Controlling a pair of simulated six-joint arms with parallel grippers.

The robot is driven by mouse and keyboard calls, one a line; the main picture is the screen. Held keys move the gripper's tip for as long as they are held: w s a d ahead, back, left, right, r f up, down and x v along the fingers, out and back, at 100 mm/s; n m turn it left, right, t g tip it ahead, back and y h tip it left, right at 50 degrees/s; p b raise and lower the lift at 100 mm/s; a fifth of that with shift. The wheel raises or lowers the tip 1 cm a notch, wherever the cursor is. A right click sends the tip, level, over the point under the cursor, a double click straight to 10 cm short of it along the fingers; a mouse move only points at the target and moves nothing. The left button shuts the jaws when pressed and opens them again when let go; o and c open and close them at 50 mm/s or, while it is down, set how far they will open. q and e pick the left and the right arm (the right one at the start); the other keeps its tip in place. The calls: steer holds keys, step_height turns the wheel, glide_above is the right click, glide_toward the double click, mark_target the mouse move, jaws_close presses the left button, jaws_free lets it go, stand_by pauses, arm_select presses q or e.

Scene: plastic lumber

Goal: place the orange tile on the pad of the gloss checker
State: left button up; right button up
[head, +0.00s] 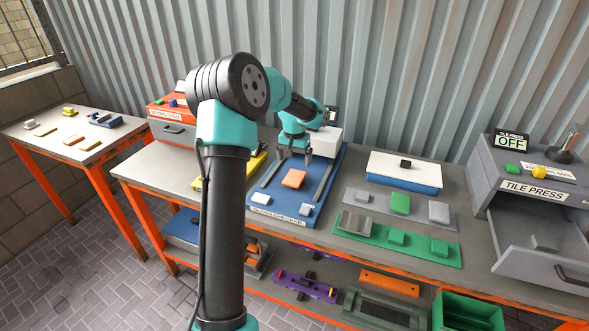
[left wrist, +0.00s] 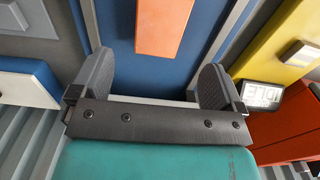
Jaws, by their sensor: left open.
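The orange tile (head: 293,178) lies flat on the blue bed of the gloss checker (head: 285,215), between two grey rails. The pad under or around it cannot be made out. My left gripper (head: 293,157) is just behind the tile, close to the white block (head: 325,142) at the back of the checker. Its jaws are open with nothing between them. In the left wrist view, the orange tile (left wrist: 163,25) is beyond the open fingertips (left wrist: 155,72), apart from them. My right gripper is not in view.
Right of the checker are a white-topped blue box (head: 405,172), grey and green trays of blocks (head: 400,245), and the tile press (head: 530,190) with an open drawer (head: 540,255). A yellow item (head: 258,165) and orange drying oven (head: 170,115) are left.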

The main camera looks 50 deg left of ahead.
arm_select(q)
steer(key=shift+r, duration=2.35)
steer(key=shift+d, duration=0.1)
